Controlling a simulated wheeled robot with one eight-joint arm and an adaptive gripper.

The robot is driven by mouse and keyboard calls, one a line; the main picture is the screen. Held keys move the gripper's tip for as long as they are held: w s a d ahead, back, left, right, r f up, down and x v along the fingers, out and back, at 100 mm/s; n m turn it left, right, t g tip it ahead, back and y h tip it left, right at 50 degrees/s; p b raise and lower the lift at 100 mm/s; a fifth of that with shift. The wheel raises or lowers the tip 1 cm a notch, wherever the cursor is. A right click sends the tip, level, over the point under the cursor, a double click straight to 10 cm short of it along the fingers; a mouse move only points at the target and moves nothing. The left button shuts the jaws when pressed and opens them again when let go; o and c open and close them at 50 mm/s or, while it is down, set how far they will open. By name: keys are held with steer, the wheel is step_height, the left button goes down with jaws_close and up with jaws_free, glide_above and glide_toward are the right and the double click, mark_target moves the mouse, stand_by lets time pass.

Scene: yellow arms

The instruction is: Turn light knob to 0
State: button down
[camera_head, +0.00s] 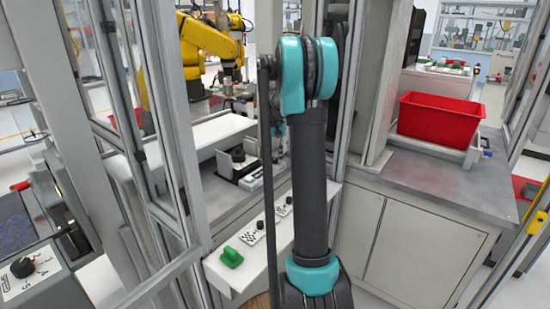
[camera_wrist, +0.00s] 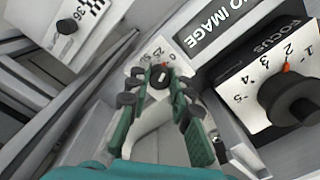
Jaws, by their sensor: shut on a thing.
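The light knob (camera_wrist: 160,84) is a small dark knob on a white dial plate in the wrist view. The numbers 0, 25 and 50 show along the plate's far edge. My gripper (camera_wrist: 160,77) has teal-and-black fingers on both sides of this knob and is shut on it. The fingertips hide much of the knob and the lower dial. A small reddish mark shows near the top of the knob, but its exact setting is too small to read. In the head view my arm hides most of the gripper.
A large black knob (camera_wrist: 290,98) on a FOCUS dial stands close right of my gripper. A NO IMAGE panel (camera_wrist: 215,25) lies beyond. Another white plate with a knob (camera_wrist: 67,26) is upper left. Metal frame posts (camera_head: 160,100) and a red bin (camera_head: 438,117) flank my arm.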

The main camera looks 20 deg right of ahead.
mark_target(275, 158)
steer(key=shift+m, duration=1.1)
steer(key=c, duration=1.3)
jaws_free()
steer(key=shift+c, duration=0.2)
steer(key=shift+r, duration=0.15)
step_height(275, 158, up, 12)
